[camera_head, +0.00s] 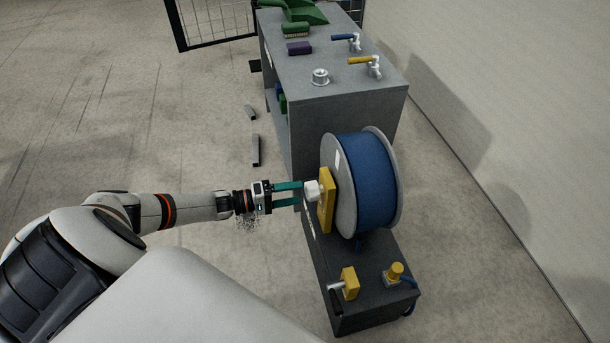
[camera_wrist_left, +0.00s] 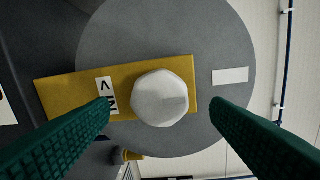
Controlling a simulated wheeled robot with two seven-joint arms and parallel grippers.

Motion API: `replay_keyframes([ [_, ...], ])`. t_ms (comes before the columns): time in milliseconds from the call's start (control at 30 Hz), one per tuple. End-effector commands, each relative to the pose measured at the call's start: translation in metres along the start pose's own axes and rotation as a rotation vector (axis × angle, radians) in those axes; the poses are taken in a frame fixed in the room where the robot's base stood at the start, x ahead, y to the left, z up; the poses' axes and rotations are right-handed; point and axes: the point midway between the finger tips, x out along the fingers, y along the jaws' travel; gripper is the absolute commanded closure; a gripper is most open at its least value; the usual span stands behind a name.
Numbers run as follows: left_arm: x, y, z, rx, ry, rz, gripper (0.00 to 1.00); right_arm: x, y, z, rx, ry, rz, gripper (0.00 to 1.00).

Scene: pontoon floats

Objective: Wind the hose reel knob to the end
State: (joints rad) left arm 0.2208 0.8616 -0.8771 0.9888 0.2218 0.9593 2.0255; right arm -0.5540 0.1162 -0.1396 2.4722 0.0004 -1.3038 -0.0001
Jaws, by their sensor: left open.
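The hose reel (camera_head: 368,180) is a blue drum between grey discs, standing on a dark grey base (camera_head: 372,312). A yellow crank bar (camera_head: 326,200) lies across its near disc and carries a white faceted knob (camera_head: 312,190). In the left wrist view the white knob (camera_wrist_left: 160,98) sits on the yellow bar (camera_wrist_left: 65,92), in front of the grey disc (camera_wrist_left: 160,40). My left gripper (camera_head: 300,194) is open, its green fingers pointing at the knob. In the wrist view the fingers stand apart on either side of the knob, not touching it. My right gripper is not in view.
A grey cabinet (camera_head: 345,85) behind the reel carries taps (camera_head: 370,66), brushes and a green dustpan. A yellow valve (camera_head: 349,283) and yellow fitting (camera_head: 395,273) sit on the base. A wall (camera_head: 500,130) runs along the right. Floor at left is mostly clear.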

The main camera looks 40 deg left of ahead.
Motion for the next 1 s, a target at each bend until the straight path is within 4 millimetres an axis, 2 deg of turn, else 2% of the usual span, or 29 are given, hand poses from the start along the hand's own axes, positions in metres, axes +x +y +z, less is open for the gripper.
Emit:
replay_keyframes([
  [33, -0.013, 0.000, 0.000, -0.002, 0.000, 0.005, 0.28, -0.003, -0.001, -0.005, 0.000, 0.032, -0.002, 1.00],
  [200, -0.046, 0.000, 0.000, -0.001, -0.001, 0.004, 0.28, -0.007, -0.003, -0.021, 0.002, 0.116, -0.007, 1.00],
  [400, -0.067, 0.000, 0.000, 0.000, 0.000, 0.001, 0.28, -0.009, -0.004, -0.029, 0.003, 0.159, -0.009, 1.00],
  [1000, -0.070, 0.000, 0.000, 0.000, 0.000, 0.000, 0.28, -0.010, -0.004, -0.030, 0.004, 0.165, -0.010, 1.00],
])
